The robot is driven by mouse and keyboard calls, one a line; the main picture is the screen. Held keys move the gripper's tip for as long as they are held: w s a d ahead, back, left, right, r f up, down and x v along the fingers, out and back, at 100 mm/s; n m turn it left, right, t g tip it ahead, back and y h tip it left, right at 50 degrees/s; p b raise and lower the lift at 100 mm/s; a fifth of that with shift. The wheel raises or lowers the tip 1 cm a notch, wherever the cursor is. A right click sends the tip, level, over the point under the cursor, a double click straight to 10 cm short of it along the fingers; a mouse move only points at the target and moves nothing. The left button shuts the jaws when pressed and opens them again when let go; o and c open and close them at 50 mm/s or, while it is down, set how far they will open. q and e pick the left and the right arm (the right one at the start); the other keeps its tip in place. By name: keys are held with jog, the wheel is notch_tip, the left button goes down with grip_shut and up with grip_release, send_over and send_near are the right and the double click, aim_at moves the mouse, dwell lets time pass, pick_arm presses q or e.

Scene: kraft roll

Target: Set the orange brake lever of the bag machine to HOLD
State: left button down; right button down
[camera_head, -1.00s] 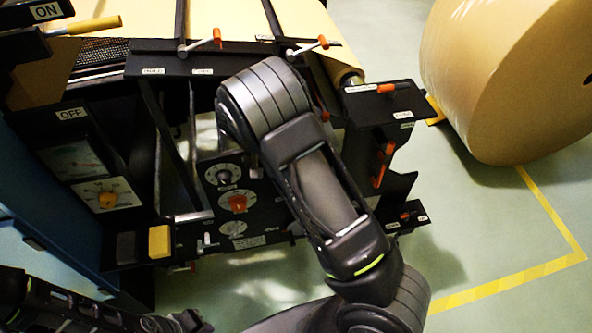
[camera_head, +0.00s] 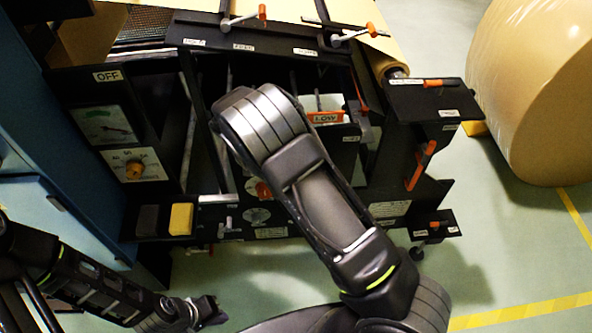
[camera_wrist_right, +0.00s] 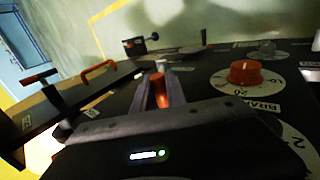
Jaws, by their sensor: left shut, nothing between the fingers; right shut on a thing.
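The bag machine (camera_head: 265,40) fills the upper middle of the head view. My right arm crosses its front and hides its own gripper there. In the right wrist view my right gripper (camera_wrist_right: 160,88) is shut on an orange lever handle (camera_wrist_right: 161,92) standing between its fingers. A dial with a red knob (camera_wrist_right: 245,73) and a label starting "BRA" is just right of it. I cannot read a HOLD mark, nor tell for certain that the held handle is the brake lever. My left gripper (camera_head: 207,311) is shut and empty at the lower left, away from the machine.
Other orange handles are on the machine's right side, one on a side panel (camera_head: 422,165) and one on a top plate (camera_head: 438,83). A big kraft roll (camera_head: 535,90) stands on the floor at right. Open floor with yellow tape (camera_head: 520,313) lies at lower right.

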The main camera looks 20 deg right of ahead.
jog(key=shift+a+f, duration=0.3)
jog(key=shift+a, duration=0.05)
jog(key=c, duration=1.6)
grip_release()
jog(key=shift+c, duration=0.2)
jog(key=o, duration=0.5)
jog(key=shift+c, duration=0.2)
jog(key=shift+r, duration=0.1)
jog(key=v, duration=0.7)
jog(key=shift+a+r, duration=0.2)
jog(key=shift+r, duration=0.1)
jog(key=shift+w, duration=0.1)
